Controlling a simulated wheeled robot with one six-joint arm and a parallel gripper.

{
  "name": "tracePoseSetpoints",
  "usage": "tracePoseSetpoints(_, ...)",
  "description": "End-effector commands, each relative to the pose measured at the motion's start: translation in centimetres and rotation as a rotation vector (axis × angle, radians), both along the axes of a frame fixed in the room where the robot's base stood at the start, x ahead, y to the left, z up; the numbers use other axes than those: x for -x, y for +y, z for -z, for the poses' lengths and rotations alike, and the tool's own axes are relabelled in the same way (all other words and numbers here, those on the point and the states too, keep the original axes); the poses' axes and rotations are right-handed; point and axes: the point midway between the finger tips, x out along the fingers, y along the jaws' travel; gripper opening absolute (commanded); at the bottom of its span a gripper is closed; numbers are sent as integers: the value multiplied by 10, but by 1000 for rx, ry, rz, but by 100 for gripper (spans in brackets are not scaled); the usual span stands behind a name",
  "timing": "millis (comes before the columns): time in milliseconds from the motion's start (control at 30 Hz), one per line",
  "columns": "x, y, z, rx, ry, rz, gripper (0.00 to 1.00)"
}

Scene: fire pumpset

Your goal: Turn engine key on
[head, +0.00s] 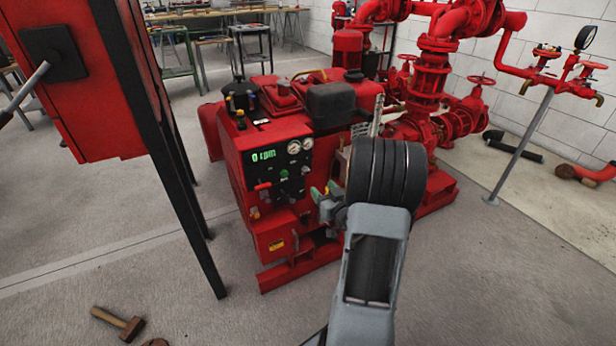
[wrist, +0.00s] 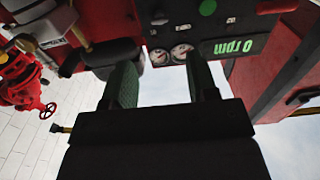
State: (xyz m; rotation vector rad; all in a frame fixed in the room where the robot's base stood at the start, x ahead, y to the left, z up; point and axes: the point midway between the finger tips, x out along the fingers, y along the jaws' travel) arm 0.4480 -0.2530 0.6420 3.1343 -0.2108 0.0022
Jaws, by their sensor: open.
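The red engine pumpset carries a black control panel (head: 279,171) with a green "0 rpm" display (head: 264,155), two round gauges and a green button (head: 284,174). A small red lever (head: 262,186) sits at the panel's lower left. I cannot make out the engine key for certain. My gripper (head: 322,192) shows green fingers just right of the panel in the head view. In the wrist view my gripper (wrist: 161,78) is open and empty, its fingers apart below the gauges (wrist: 170,54). The green button (wrist: 208,7) and rpm display (wrist: 240,46) also show there.
A red cabinet (head: 75,75) on black legs stands at the left. Red pipes and valves (head: 430,75) stand behind the engine at the right. A hammer (head: 118,322) lies on the floor at lower left. Floor between cabinet and engine is clear.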

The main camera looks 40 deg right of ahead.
Motion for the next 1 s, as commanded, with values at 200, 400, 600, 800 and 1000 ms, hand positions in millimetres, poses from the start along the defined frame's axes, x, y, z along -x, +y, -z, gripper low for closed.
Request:
tracePoseSetpoints(200,-44,-5,2,1,0,-2,53)
tracePoseSetpoints(400,-76,-10,2,0,0,-1,53)
tracePoseSetpoints(600,-95,-13,1,1,1,1,53)
tracePoseSetpoints(800,-102,-14,0,0,1,1,53)
tracePoseSetpoints(1000,-103,-14,0,0,1,2,53)
